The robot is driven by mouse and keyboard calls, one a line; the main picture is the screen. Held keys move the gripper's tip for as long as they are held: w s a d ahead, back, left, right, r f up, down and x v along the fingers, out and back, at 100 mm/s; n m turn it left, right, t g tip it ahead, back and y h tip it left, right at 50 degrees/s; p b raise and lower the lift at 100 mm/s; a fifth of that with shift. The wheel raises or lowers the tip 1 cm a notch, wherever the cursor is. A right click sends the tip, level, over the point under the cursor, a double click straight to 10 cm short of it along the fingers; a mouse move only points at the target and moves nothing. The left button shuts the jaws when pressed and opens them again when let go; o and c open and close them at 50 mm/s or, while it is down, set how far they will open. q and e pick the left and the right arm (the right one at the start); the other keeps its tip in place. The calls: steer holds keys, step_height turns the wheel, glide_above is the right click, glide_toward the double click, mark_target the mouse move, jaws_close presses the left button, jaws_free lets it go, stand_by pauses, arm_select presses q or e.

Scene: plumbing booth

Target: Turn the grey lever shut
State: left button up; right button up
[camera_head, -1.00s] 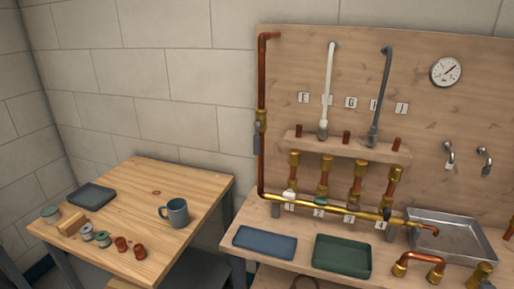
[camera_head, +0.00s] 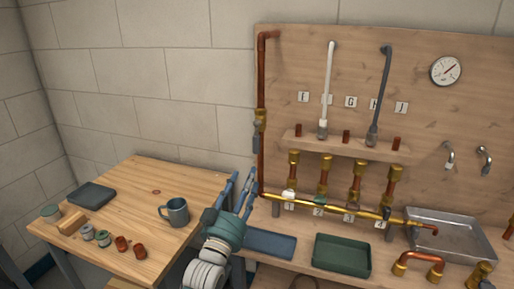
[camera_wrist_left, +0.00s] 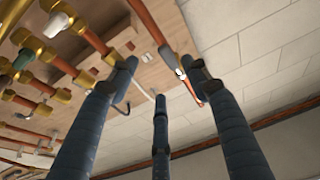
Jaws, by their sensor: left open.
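A grey lever (camera_head: 257,144) hangs down along the upright copper pipe (camera_head: 262,80), below its brass valve (camera_head: 260,120). My left gripper (camera_head: 242,182) is open and empty, fingers pointing up, below and left of the lever and apart from it. In the left wrist view, the open fingers (camera_wrist_left: 158,76) spread across the picture. The copper pipe (camera_wrist_left: 150,22) runs past the right fingertip, which partly hides the valve area. My right gripper is not in view.
A brass manifold (camera_head: 340,206) with small coloured handles runs right from the pipe's foot. A blue tray (camera_head: 265,243) and green tray (camera_head: 342,255) lie on the bench. A mug (camera_head: 176,212) stands on the left table. The wall left of the pipe is clear.

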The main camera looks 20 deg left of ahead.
mark_target(258, 145)
arm_select(q)
steer(key=shift+t, duration=0.3)
steer(key=x, duration=0.4)
steer(key=r+p+x, duration=0.1)
steer(key=x, duration=0.2)
steer(key=p+x, duration=0.1)
steer(key=x, duration=0.3)
steer(key=shift+a+r, duration=0.15)
steer(key=shift+r, duration=0.3)
jaws_close()
